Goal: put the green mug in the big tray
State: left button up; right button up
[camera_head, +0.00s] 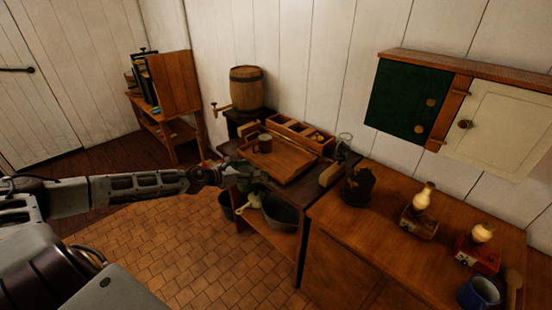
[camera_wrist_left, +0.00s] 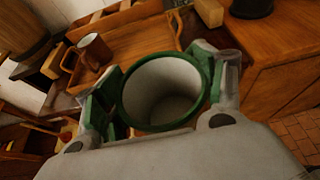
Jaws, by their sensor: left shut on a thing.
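The green mug (camera_wrist_left: 127,98) has a green rim and a pale inside. It stands between the fingers of my left gripper (camera_head: 232,176), which is shut on it; in the wrist view I look into its open mouth. The big tray (camera_head: 284,172) is a shallow wooden tray on the dark table, just beyond and to the right of my gripper in the head view. A brown mug (camera_head: 264,143) stands in its far left part. It also shows in the wrist view (camera_wrist_left: 95,50). My right gripper is out of view.
A wooden box with compartments (camera_head: 301,135) lies behind the tray, near a barrel (camera_head: 246,88). Pots (camera_head: 280,214) sit on the shelf below. A counter (camera_head: 365,225) on the right bears lamps and a blue mug (camera_head: 480,292). The tray's near part is clear.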

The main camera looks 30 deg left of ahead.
pick_arm(q)
jog(key=w+a+r, duration=0.1)
jog(key=a+r, duration=0.2)
jog(key=a, duration=0.2)
jog(key=shift+w+a+r, duration=0.25)
jog(key=shift+a, duration=0.05)
dwell(0.5)
